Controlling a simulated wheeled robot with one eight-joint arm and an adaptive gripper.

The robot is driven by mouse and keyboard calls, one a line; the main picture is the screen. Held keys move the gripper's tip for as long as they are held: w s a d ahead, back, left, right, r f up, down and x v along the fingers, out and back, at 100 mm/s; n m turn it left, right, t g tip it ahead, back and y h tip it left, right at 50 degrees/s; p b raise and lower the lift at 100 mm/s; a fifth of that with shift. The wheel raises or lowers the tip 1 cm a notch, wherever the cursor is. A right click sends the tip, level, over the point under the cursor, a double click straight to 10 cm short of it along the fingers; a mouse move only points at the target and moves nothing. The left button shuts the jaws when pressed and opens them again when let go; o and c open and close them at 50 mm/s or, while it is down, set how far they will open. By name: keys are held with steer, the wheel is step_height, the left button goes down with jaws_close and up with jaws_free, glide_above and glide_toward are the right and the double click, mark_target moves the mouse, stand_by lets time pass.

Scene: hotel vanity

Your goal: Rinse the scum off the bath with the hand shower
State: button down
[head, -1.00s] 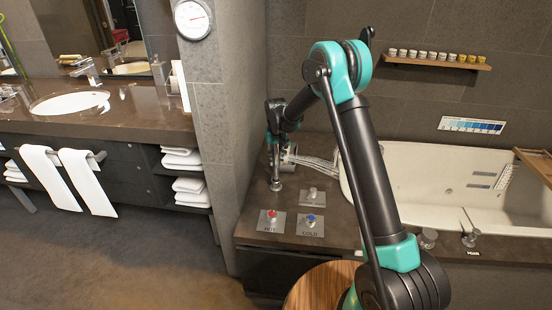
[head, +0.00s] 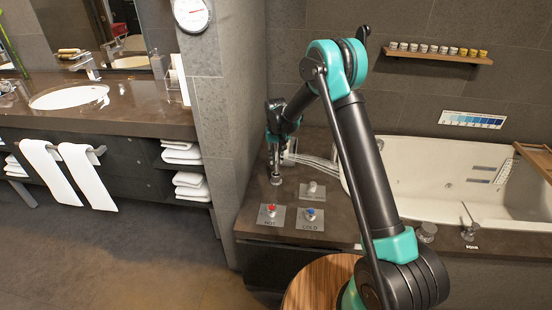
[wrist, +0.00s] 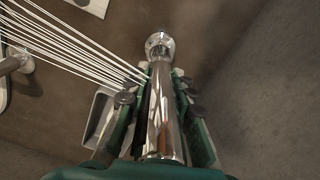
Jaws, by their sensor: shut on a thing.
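My gripper (head: 278,150) is at the left end of the bath deck, partly hidden by its own wrist. In the wrist view its fingers (wrist: 158,95) are closed around a chrome hand shower (wrist: 162,120). Thin white water jets (wrist: 75,48) run from beside the fingers to the upper left there. In the head view the jets (head: 318,162) run right toward the near left rim of the white bath (head: 415,165). Where they land is hidden behind my arm. Grey patches show on the bath's far inner wall; I cannot tell whether any is scum.
The deck has a red hot knob (head: 271,210), a blue cold knob (head: 311,215) and a third metal knob (head: 312,188). A wall stands close left of my gripper. A shelf of small jars (head: 438,55) and a blue colour chart (head: 472,119) are on the wall.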

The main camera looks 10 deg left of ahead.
steer(key=c, duration=1.2)
jaws_free()
step_height(320, 180, up, 12)
steer(key=shift+r, duration=0.1)
